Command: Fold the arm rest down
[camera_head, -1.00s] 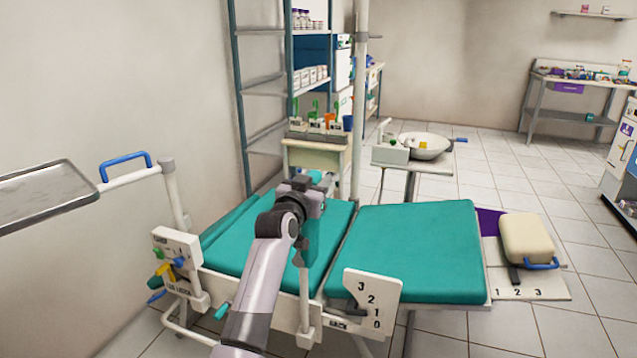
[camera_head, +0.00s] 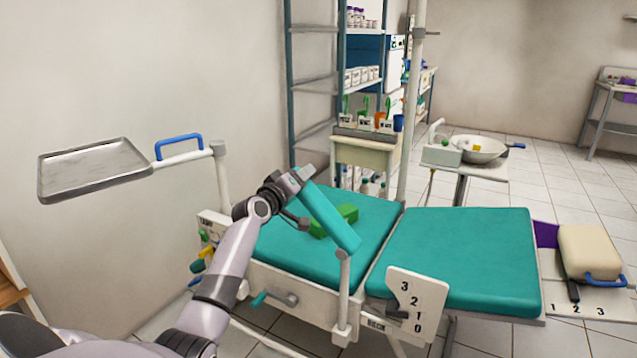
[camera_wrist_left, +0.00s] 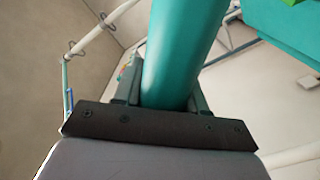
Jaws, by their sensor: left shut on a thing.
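The arm rest (camera_head: 328,217) is a teal padded bar on a white post at the near side of the dental chair (camera_head: 455,255). It is tilted, its far end raised up to the left and its lower end at the top of the post. My left gripper (camera_head: 300,176) is shut on the raised end. In the left wrist view the arm rest (camera_wrist_left: 180,50) runs between the two fingers of the gripper (camera_wrist_left: 165,95). My right gripper is not in view.
A green block (camera_head: 338,221) lies on the seat behind the arm rest. A metal tray (camera_head: 95,170) on a swing arm with a blue handle (camera_head: 179,146) stands at left. A plate numbered 3 to 0 (camera_head: 416,305) is at the chair's near side.

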